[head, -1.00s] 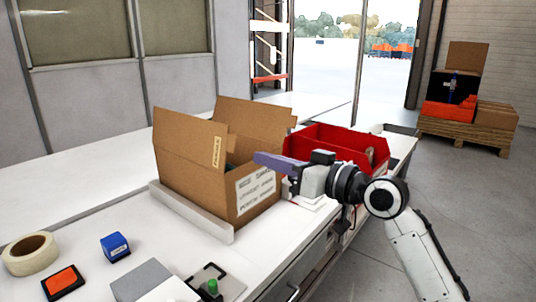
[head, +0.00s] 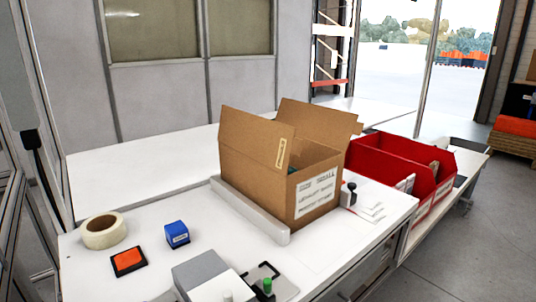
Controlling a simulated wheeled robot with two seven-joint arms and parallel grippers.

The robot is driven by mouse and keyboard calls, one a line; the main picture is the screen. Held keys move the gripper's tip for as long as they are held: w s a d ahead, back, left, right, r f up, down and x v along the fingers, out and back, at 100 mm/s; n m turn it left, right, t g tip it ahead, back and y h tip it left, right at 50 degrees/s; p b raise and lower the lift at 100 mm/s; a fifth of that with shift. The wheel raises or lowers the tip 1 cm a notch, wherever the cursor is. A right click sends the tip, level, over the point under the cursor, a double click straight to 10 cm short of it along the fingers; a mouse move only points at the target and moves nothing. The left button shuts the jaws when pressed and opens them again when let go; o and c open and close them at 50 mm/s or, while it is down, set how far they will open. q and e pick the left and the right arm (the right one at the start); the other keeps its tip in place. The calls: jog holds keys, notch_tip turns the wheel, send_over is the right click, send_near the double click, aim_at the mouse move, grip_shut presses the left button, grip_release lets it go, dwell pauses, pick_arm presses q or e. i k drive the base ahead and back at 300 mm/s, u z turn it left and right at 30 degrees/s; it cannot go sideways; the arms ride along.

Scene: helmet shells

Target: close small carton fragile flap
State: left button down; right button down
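The small cardboard carton (head: 262,182) stands on the white table in the middle of the head view, against a low pale rail (head: 248,209). Its top is open. The near left flap (head: 254,137), which bears a small printed label (head: 281,153), stands up. The far flap (head: 319,121) also stands up, tilted outward to the right. Something dark greenish shows a little inside the carton; most of its inside is hidden. A white printed label (head: 315,191) is on its right face. Neither of my grippers is in view.
A red divided bin (head: 393,162) stands right of the carton. A tape roll (head: 103,231), a blue box (head: 177,234), an orange pad (head: 129,261) and a grey device (head: 205,279) lie at front left. The table behind the carton is clear.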

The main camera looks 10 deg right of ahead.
aim_at(271, 143)
jog(key=u, duration=1.25)
jog(key=k, duration=0.35)
jog(key=z, duration=0.95)
